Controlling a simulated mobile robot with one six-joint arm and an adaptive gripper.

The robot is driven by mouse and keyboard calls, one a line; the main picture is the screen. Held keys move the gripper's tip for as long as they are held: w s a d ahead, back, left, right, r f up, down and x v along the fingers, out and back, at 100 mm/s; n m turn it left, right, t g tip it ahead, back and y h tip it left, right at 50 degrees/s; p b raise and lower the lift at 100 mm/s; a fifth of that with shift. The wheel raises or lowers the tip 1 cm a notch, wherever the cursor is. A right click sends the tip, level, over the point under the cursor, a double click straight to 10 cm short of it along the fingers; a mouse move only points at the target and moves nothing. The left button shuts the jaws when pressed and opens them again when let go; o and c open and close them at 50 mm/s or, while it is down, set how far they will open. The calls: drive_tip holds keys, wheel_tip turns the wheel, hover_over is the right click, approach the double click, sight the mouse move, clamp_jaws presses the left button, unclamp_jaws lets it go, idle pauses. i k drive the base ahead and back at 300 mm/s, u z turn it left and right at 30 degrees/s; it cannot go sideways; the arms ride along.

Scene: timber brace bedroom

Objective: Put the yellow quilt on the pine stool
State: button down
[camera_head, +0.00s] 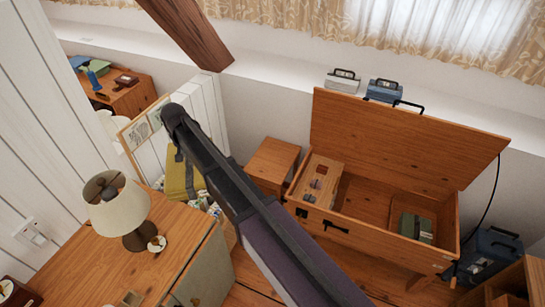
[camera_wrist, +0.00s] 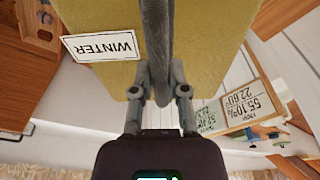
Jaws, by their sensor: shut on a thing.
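The yellow quilt (camera_head: 180,182) is a folded bundle with a dark strap, seen below the end of my arm in the head view. It fills the top of the wrist view (camera_wrist: 215,55), with a white "WINTER" label. My gripper (camera_wrist: 160,72) is shut on the quilt's grey strap. In the head view my arm hides part of the quilt, and the fingers do not show clearly. A small wooden piece with a flat, bare top, apparently the pine stool (camera_head: 272,160), stands right of my arm, beside the chest.
An open wooden chest (camera_head: 335,228) with its lid raised stands right of the stool. A lamp (camera_head: 118,208) stands on a wooden cabinet at the lower left. A timber brace (camera_head: 190,30) slants above. A white panelled partition (camera_head: 205,105) stands behind my arm.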

sight(267, 169)
drive_tip(key=i, duration=1.2)
drive_tip(key=z, duration=0.2)
